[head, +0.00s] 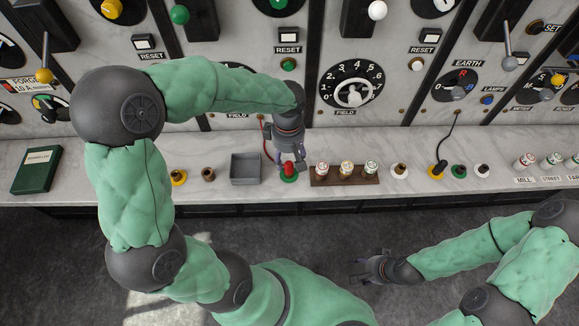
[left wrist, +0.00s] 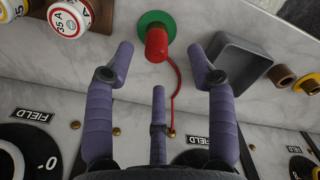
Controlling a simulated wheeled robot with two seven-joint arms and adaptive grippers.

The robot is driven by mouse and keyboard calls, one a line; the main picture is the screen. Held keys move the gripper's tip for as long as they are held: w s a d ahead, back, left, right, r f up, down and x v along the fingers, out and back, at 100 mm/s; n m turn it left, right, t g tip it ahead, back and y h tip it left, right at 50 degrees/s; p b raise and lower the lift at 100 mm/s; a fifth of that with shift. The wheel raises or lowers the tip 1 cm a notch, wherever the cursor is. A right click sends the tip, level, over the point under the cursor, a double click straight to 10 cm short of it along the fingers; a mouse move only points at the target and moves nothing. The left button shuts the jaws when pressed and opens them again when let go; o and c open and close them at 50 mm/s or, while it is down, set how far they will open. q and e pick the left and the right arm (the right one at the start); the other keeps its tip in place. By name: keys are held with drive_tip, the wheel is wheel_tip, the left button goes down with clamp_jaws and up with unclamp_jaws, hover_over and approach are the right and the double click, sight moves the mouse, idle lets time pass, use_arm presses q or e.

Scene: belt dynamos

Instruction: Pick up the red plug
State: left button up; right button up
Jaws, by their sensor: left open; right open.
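The red plug (head: 289,167) stands in a green socket (head: 289,178) on the marble shelf. In the left wrist view the red plug (left wrist: 156,44) shows against its green socket (left wrist: 157,24), with a red cord running from it to the panel. My left gripper (head: 289,164) is open above the shelf at the plug. In the left wrist view its fingers (left wrist: 162,62) stand on either side of the plug's near end, with gaps showing. My right gripper (head: 358,272) is open and empty, low over the floor in front of the shelf.
A grey tray (head: 245,181) is left of the plug. A wooden rack (head: 345,181) with several fuses is close on its right. Brown, yellow and white sockets line the shelf. A green book (head: 37,169) lies far left. The switchboard panel (head: 225,142) rises behind.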

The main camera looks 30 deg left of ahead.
sight(289, 163)
use_arm(q)
drive_tip(key=shift+w+f+b, duration=0.2)
drive_tip(key=shift+f+b, duration=0.2)
drive_tip(key=shift+f, duration=0.95)
drive_tip(key=shift+w+f+b, duration=0.2)
drive_tip(key=shift+f+b, duration=0.2)
drive_tip(key=shift+f, duration=0.9)
clamp_jaws()
